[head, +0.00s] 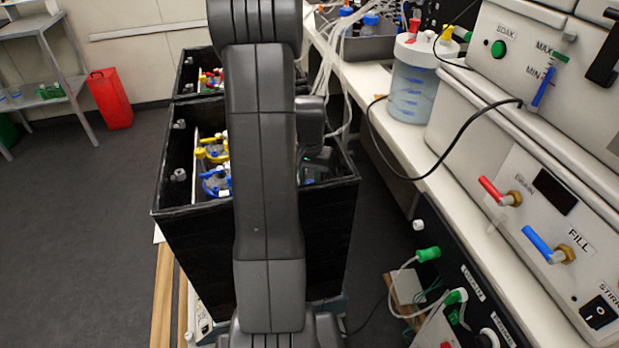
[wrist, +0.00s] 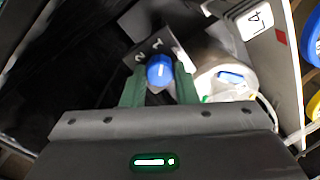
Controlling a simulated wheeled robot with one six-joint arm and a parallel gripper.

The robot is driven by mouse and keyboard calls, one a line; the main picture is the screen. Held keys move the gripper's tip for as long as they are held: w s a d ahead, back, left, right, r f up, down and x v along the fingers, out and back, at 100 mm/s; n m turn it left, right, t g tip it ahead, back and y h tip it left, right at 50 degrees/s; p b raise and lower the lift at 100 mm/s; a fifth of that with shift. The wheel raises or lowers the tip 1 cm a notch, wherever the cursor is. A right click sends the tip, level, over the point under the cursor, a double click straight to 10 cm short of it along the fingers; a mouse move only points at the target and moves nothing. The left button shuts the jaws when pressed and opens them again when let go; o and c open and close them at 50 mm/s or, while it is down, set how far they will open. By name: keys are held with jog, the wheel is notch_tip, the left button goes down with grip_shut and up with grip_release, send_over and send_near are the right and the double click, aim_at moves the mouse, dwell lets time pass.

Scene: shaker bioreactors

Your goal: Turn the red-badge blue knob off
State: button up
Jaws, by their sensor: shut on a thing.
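In the wrist view, the green fingers of my gripper (wrist: 160,78) stand on both sides of a blue knob (wrist: 160,67) and are shut on it. A small red badge (wrist: 281,36) shows on a pale panel to the right, near an L4 label. In the head view, my arm reaches into a black open-topped box (head: 252,240); the held knob and my fingertips are hidden there.
Yellow clamps (head: 212,150) and blue clamps (head: 214,183) are inside the box. A bench with red DRAIN (head: 492,190) and blue FILL (head: 540,243) handles stands right. Floor at left is open.

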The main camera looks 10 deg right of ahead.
aim_at(309, 182)
jog(key=m, duration=0.4)
jog(key=shift+m, duration=2.6)
jog(key=o, duration=1)
notch_tip(309, 182, up, 14)
jog(key=shift+f+p, duration=0.1)
jog(key=shift+p, duration=0.65)
